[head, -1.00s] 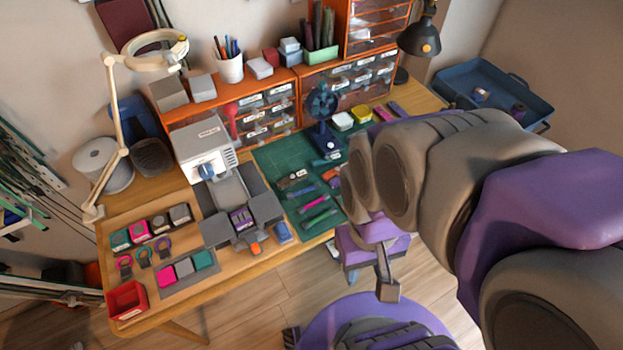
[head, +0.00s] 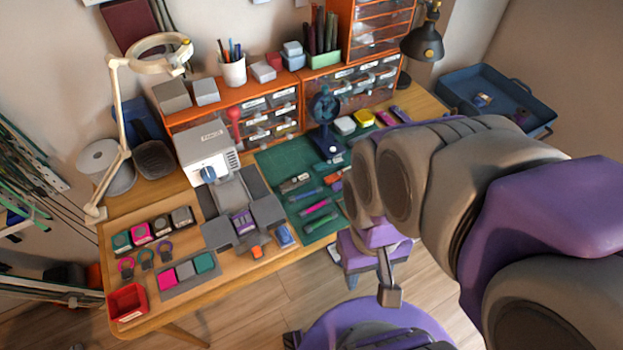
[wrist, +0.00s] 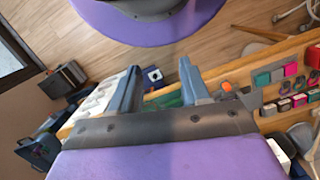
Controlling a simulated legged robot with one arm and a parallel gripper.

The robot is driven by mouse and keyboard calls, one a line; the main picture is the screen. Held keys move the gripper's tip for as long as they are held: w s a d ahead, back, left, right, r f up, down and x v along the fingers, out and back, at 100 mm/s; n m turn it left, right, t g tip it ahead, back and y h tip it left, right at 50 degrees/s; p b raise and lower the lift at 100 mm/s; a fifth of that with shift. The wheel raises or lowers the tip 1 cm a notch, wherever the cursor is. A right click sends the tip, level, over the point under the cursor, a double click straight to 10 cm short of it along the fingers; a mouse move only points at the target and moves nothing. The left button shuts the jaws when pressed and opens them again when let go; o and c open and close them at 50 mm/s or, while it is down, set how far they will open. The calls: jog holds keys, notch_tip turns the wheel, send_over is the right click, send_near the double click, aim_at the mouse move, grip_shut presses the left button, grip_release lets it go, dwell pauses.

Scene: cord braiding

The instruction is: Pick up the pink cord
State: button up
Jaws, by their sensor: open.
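A magenta stick (head: 316,207) lies on the green mat. I cannot tell for sure which is the pink cord. My gripper (wrist: 160,78) is open, its two fingers apart with nothing seen between them. It hangs in front of the bench, to the right of these items. The wrist view also shows the pink tray block (wrist: 290,69).
A grey machine (head: 205,152) and grey fixture (head: 243,222) stand mid-bench. A red box (head: 127,302) sits at the left front corner. A lamp arm (head: 122,120) rises at the left. Orange drawers (head: 265,118) line the back. Floor is open before the bench.

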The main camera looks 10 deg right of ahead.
jog(key=w+r+m+y+p, duration=0.1)
jog(key=w+m+p, duration=0.25)
jog(key=w, duration=0.75)
jog(key=w+d+f+m+y+p, duration=0.1)
jog(key=w+d+f+m+p, duration=0.2)
jog(key=w, duration=0.7)
jog(key=w+d+f+m+y+p, duration=0.1)
jog(key=w+d+f+m, duration=0.35)
jog(key=w, duration=0.55)
jog(key=w+d+f+m+y+p, duration=0.1)
jog(key=w+d+f+m, duration=0.15)
jog(key=w+f, duration=0.55)
jog(key=b, duration=0.2)
send_over(323, 202)
jog(key=w+d, duration=0.1)
jog(key=d, duration=0.1)
jog(key=shift+m, duration=0.35)
jog(key=f, duration=1.2)
jog(key=shift+w+d+f, duration=0.1)
jog(key=shift+w+f, duration=0.1)
jog(key=shift+f, duration=0.1)
jog(key=b+x, duration=0.1)
jog(key=x, duration=0.4)
jog(key=shift+s+f, duration=0.15)
jog(key=shift+s, duration=0.05)
grip_shut()
